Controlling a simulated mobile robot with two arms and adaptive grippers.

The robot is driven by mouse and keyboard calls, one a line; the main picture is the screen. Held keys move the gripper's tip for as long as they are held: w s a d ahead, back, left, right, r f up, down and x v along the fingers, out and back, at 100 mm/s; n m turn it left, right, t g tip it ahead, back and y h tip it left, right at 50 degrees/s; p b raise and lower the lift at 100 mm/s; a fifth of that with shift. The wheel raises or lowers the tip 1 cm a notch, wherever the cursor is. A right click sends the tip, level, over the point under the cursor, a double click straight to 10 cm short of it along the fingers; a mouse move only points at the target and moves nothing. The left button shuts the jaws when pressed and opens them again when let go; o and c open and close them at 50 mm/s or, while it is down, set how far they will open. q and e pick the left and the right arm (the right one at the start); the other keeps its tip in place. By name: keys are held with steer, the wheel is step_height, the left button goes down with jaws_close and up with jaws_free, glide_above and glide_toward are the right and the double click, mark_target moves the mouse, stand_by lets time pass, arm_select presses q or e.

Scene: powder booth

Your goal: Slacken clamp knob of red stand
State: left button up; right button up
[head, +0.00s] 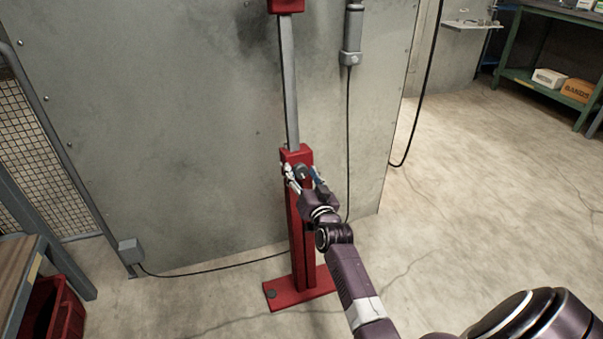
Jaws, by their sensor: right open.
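The red stand (299,240) stands upright on a flat red foot in front of the grey booth wall. A grey inner post (288,80) rises from its red collar to a red block at the top edge. A dark round clamp knob (303,171) shows on the front of the collar. My right gripper (304,175) is at the collar, with its open fingers on either side of the knob. Whether the fingers touch the knob cannot be told. My left gripper is not in view.
A grey cylindrical device (352,35) with a hanging cable is on the wall right of the post. A red bin (66,312) and bench (18,280) are at lower left. A green shelf (545,88) stands at upper right. The floor at right is clear.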

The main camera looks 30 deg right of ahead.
steer(key=v, duration=1.2)
stand_by(0.4)
